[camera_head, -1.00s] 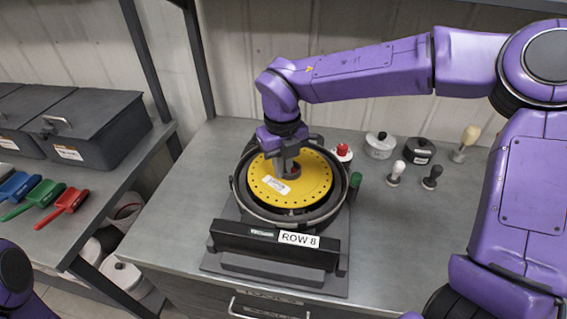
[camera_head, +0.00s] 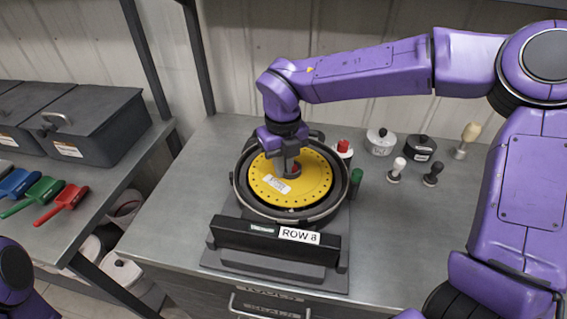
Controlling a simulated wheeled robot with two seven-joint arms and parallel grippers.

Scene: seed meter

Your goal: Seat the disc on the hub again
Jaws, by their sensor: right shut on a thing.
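The yellow disc (camera_head: 309,191), with small holes around its edge and a white label, lies inside the round dark housing (camera_head: 241,199) of the seed meter. My right gripper (camera_head: 287,170) reaches down from above onto the middle of the disc and is shut on its centre part. The hub is hidden under the disc and the gripper, so I cannot tell whether the disc sits fully down on it. The meter's stand carries a "ROW 8" label (camera_head: 299,236). At the lower left only a purple piece of my left arm shows, not its gripper.
Behind and right of the meter stand a red-topped piece (camera_head: 343,147), a green-handled piece (camera_head: 356,177), two lidded pots (camera_head: 380,143) (camera_head: 420,149), small knobbed tools (camera_head: 396,170) and a wooden-handled brush (camera_head: 467,140). Scoops (camera_head: 64,203) and grey bins (camera_head: 95,128) fill the left bench.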

